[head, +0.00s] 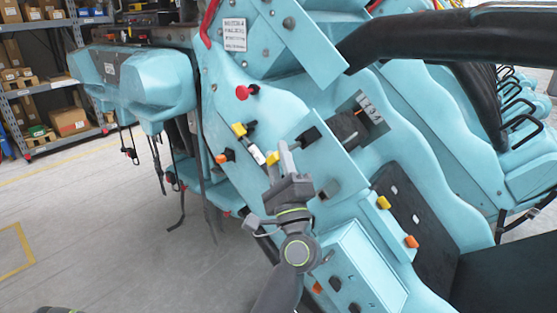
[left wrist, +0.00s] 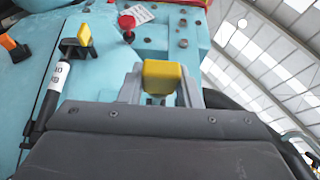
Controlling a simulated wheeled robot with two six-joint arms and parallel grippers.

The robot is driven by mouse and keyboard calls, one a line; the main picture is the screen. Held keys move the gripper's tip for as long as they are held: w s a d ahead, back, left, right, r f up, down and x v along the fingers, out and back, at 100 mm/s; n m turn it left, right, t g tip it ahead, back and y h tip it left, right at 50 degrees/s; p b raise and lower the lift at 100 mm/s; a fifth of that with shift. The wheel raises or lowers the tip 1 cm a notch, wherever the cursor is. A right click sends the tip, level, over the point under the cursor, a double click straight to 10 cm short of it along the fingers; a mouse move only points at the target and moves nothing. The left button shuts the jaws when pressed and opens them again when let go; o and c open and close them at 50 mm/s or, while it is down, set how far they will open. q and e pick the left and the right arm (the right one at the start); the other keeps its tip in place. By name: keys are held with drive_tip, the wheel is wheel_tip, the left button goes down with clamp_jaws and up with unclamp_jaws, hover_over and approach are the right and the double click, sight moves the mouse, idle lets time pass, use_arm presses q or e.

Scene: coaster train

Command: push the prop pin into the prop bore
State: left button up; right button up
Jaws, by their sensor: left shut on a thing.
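My left gripper (head: 280,154) is at the side of the turquoise coaster car (head: 330,175). It is shut on a yellow block (left wrist: 165,76), which may be the head of the prop pin. In the left wrist view the block sits between the two grey fingers; its lower part is hidden by the gripper. In the head view only a bit of the yellow block (head: 272,157) shows beside the fingers. I cannot make out the prop bore or whether the pin is in it. My right gripper is not in view.
Beside the gripper are a labelled black-and-white rod (head: 257,154), another yellow piece in a black bracket (head: 239,130), a red knob (head: 243,92) and an orange handle (head: 225,156). A black restraint bar (head: 440,35) crosses the upper right. Open floor (head: 90,220) lies left.

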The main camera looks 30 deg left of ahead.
sight(295, 146)
use_arm(q)
drive_tip(key=shift+b, duration=0.5)
idle(0.8)
drive_tip(key=shift+w+d+b, duration=0.15)
drive_tip(key=shift+w+b, duration=0.7)
drive_tip(key=shift+w, duration=0.65)
drive_tip(key=shift+w+d+b, duration=0.1)
drive_tip(key=shift+w+b, duration=0.75)
drive_tip(key=shift+w, duration=0.65)
drive_tip(key=o, duration=1.2)
